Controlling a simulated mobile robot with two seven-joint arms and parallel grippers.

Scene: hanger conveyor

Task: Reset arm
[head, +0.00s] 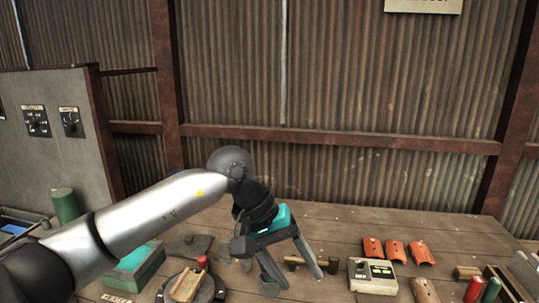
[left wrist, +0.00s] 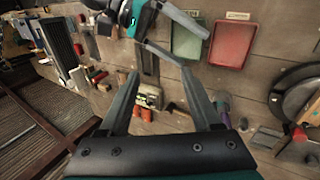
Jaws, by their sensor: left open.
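In the head view my left arm reaches in from the left. Its gripper (head: 296,282) hangs over the workbench with its two grey fingers spread apart. In the left wrist view the same gripper (left wrist: 158,75) shows a gap between its fingers and nothing held. The bench top lies beyond the fingertips. A dark and teal gripper-like part with a grey finger, seemingly my right gripper (left wrist: 160,22), shows at the top of the left wrist view. My right arm is not in the head view.
The workbench (head: 440,232) holds a hammer (head: 292,262), a control box (head: 373,276), orange curved pieces (head: 396,251), a red cylinder (head: 473,290) and a green box (head: 135,268). A round dark stand (head: 207,291) is left of the gripper. A corrugated wall (head: 350,80) stands behind.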

